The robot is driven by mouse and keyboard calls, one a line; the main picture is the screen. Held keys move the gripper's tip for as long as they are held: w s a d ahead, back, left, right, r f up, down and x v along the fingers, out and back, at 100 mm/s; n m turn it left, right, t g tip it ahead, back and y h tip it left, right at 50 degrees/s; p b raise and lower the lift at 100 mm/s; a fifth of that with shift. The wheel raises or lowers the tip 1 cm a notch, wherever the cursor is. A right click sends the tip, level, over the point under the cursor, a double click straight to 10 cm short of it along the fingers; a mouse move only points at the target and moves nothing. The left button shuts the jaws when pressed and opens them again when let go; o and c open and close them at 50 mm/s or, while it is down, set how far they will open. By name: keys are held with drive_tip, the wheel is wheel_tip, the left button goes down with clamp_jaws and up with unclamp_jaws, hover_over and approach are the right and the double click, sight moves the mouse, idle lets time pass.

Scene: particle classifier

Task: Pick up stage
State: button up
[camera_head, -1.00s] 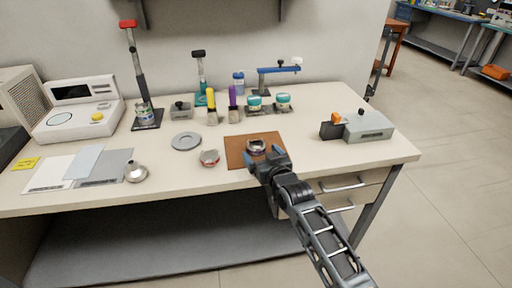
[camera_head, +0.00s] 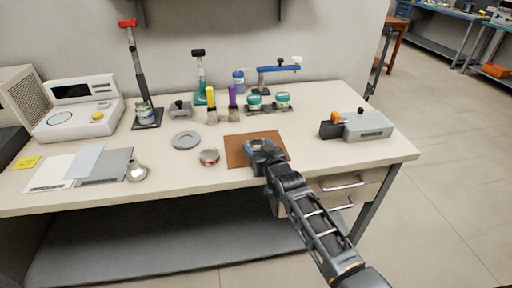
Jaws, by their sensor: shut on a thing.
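The stage, which I take to be the small round metal piece (camera_head: 256,143), is at the brown mat (camera_head: 237,155) near the front of the bench. Only a bit of its pale top shows; my gripper hides the rest. My gripper (camera_head: 260,148) reaches in from the front right, low over the mat, and is shut on this piece. I cannot tell whether the piece still touches the mat.
A metal funnel (camera_head: 136,172) is farther left. Brushes and jars stand behind.

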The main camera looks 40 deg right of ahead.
drive_tip(key=c, duration=0.5)
drive_tip(key=shift+o, duration=0.2)
drive_tip(key=shift+r, duration=0.2)
drive_tip(key=shift+r, duration=0.25)
drive_tip(key=r, duration=0.3)
drive_tip(key=shift+s+d+r, duration=0.2)
drive_tip(key=shift+s+r, duration=0.05)
drive_tip(key=s+d+r+b, duration=0.2)
drive_tip(key=s+d+r, duration=0.3)
drive_tip(key=s, duration=0.4)
drive_tip(key=shift+s+d+r, duration=0.2)
drive_tip(key=shift+d+r, duration=0.15)
drive_tip(key=shift+r, duration=0.5)
